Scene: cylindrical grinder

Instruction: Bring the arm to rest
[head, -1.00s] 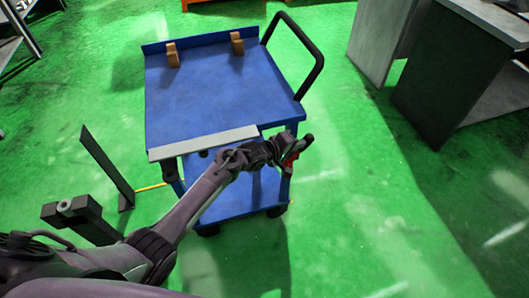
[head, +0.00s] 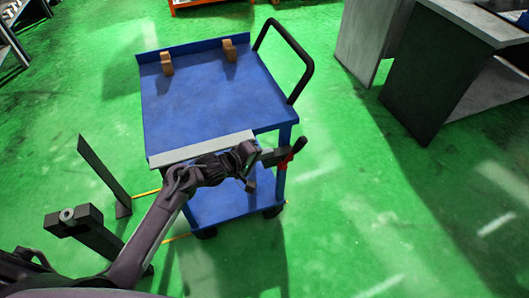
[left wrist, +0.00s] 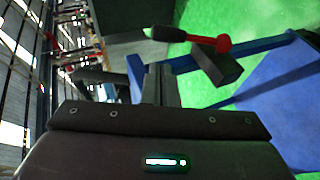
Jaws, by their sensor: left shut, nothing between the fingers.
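My left arm comes in from the lower left in the head view and ends in my left gripper (head: 250,184), in front of the near edge of the blue cart (head: 215,105). The gripper is shut and empty. Its dark fingers also show, close together, in the left wrist view (left wrist: 165,88). A dark block with a red part and black handle (head: 288,158) is just right of the gripper. It also shows in the left wrist view (left wrist: 216,64). My right gripper is not in view.
Two brown brackets (head: 167,64) stand on the cart's top, and a black push handle (head: 303,70) rises at its right. A grey cabinet (head: 425,80) stands at upper right. A dark post (head: 103,172) stands left of the cart. The green floor at right is clear.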

